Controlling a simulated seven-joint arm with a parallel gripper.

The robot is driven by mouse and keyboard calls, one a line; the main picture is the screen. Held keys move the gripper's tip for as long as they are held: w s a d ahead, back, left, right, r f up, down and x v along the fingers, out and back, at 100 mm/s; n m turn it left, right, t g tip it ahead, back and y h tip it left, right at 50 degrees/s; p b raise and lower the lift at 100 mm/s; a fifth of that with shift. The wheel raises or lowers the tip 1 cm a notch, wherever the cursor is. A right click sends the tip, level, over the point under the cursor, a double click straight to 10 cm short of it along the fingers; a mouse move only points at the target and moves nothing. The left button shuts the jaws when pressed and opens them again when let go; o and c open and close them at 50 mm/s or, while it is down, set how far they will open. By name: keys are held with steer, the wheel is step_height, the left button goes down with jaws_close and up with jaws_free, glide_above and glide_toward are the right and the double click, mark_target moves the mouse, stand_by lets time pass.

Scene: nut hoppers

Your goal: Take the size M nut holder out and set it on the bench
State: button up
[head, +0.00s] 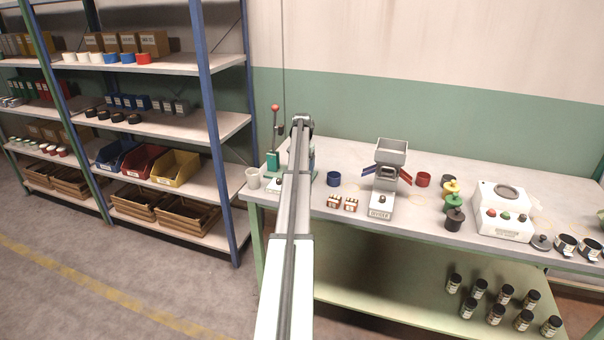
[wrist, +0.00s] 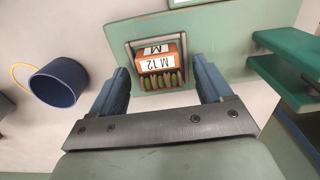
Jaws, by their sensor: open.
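The size M nut holder (wrist: 157,64) shows in the wrist view as an orange block with white labels reading "M" and "M 12", seen upside down. A row of several small greenish pieces sits along its lower edge. It sits inside a grey metal frame (wrist: 127,52) on a green panel (wrist: 220,42). My gripper (wrist: 160,66) is open, with one blue finger to each side of the holder and a gap on both sides. I cannot tell how far the fingers are above it. In the head view my arm hides the holder and my gripper.
A dark blue cup (wrist: 60,82) lies left of the fingers, and green parts (wrist: 290,50) stand close on the right. On the bench (head: 425,210), a green lever press (head: 273,160) stands left of my arm; a grey hopper machine (head: 384,178) and small labelled blocks (head: 342,203) stand right.

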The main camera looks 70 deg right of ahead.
steer(key=shift+c, duration=0.4)
steer(key=c, duration=1.1)
steer(key=shift+r, duration=0.1)
steer(key=shift+r, duration=0.25)
step_height(320, 180, up, 9)
steer(key=s+a, duration=0.6)
steer(key=s+a+f, duration=0.2)
steer(key=s+a, duration=0.1)
steer(key=a, duration=0.5)
steer(key=shift+d+f, duration=0.15)
steer(key=shift+f, duration=2.1)
steer(key=shift+d+f, duration=0.1)
steer(key=shift+f, duration=2.1)
